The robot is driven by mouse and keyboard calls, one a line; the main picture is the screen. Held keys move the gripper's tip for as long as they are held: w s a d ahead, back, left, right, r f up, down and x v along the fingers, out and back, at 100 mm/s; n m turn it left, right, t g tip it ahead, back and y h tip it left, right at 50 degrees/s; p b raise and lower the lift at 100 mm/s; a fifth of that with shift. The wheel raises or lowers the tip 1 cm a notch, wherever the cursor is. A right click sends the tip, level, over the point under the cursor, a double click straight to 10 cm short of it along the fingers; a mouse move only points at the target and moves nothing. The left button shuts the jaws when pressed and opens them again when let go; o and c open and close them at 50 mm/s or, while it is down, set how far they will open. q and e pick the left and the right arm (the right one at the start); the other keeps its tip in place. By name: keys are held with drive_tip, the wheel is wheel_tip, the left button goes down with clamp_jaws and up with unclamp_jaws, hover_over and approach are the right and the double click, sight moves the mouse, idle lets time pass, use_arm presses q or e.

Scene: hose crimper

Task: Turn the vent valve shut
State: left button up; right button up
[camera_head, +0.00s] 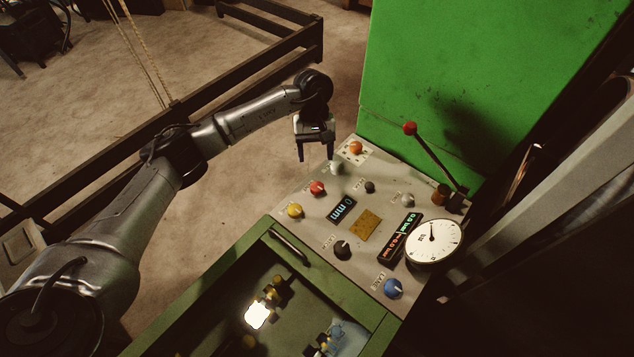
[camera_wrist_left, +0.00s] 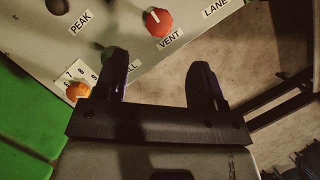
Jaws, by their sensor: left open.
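The vent valve is a red round knob (camera_head: 317,188) on the sloping grey panel, and it carries a white pointer mark. In the left wrist view the red knob (camera_wrist_left: 158,22), with VENT printed beside it, lies beyond the fingertips, roughly between them across the picture. My left gripper (camera_head: 316,160) is open and empty, near the panel's far left edge, with its fingers pointing down. The red knob is apart from it, a little nearer the camera in the head view. The left finger partly hides another label in the wrist view. My right gripper is not in view.
Close by are a pale knob (camera_head: 336,168), an orange knob (camera_head: 355,147) and a yellow knob (camera_head: 295,210). A red-tipped lever (camera_head: 410,129) and a round gauge (camera_head: 433,242) stand to the right. A green cabinet (camera_head: 470,70) rises behind. Open floor lies left of the panel.

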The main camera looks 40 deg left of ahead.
sight(317, 185)
use_arm(q)
drive_tip(key=x, duration=0.9)
drive_tip(key=shift+d+f, duration=0.1)
drive_tip(key=shift+f, duration=0.2)
drive_tip(key=shift+c, duration=0.2)
drive_tip(key=c, duration=0.9)
drive_tip(key=shift+o, duration=0.2)
